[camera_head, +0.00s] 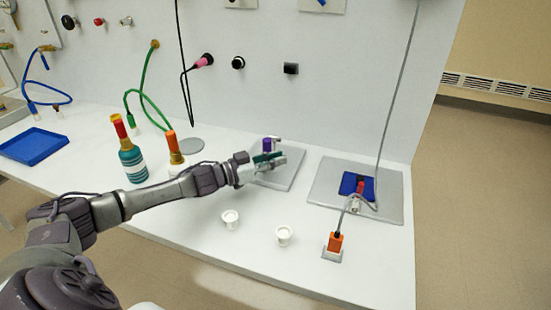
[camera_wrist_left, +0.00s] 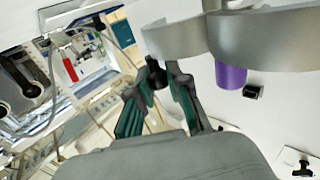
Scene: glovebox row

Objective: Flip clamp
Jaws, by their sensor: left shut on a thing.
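The clamp shows as a large curved silver band (camera_wrist_left: 260,40) in the left wrist view, with a purple cylinder (camera_wrist_left: 230,76) beside it. In the head view a purple-topped part (camera_head: 267,144) stands on a grey plate (camera_head: 289,181), with a small metal piece beside it. My left gripper (camera_head: 268,158) reaches in from the left over that plate. Its teal-padded fingers (camera_wrist_left: 162,74) close on a small dark part of the clamp just left of the band. The gripped part is mostly hidden by the fingers. My right gripper is not in view.
An orange plug (camera_head: 335,242) and a second grey plate with a blue pad (camera_head: 351,184) are at right. A teal bottle (camera_head: 132,163), an orange-topped bottle (camera_head: 173,149) and a blue tray (camera_head: 34,146) are left.

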